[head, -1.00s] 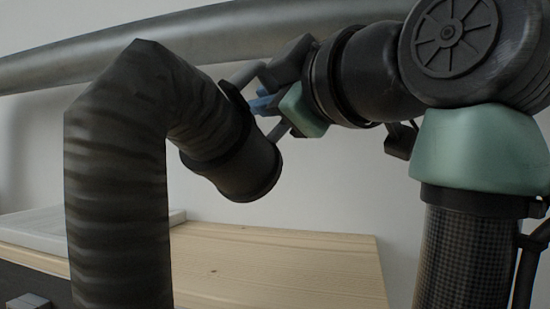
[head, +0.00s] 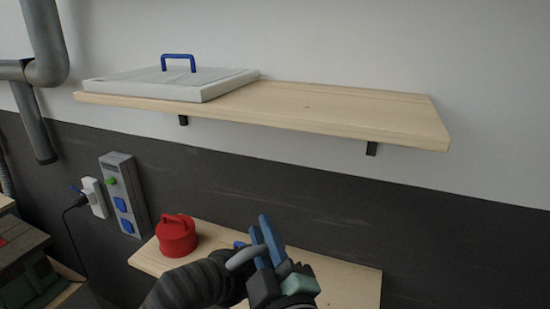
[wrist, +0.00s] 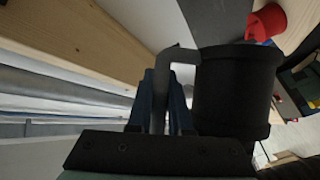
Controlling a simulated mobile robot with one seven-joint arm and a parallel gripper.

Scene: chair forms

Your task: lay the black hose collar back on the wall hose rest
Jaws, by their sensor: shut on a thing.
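The black hose collar (head: 232,282) shows at the bottom of the head view, at the end of a dark ribbed hose (head: 190,285). In the wrist view the collar (wrist: 237,92) is large, right of my fingers, with a grey handle (wrist: 161,88) on its side. My gripper (head: 259,230) is shut on this handle, its blue fingers on either side; it also shows in the wrist view (wrist: 164,96). The collar hangs beside the fingers, in front of the lower shelf in the head view. I cannot make out the wall hose rest in either current view.
A wooden wall shelf (head: 340,112) bears a white lid (head: 215,84) with a blue handle. Below, a lower shelf (head: 345,275) carries a red lidded pot (head: 176,236) just left of my gripper. A socket box (head: 124,190) and grey pipes (head: 47,70) are at the left.

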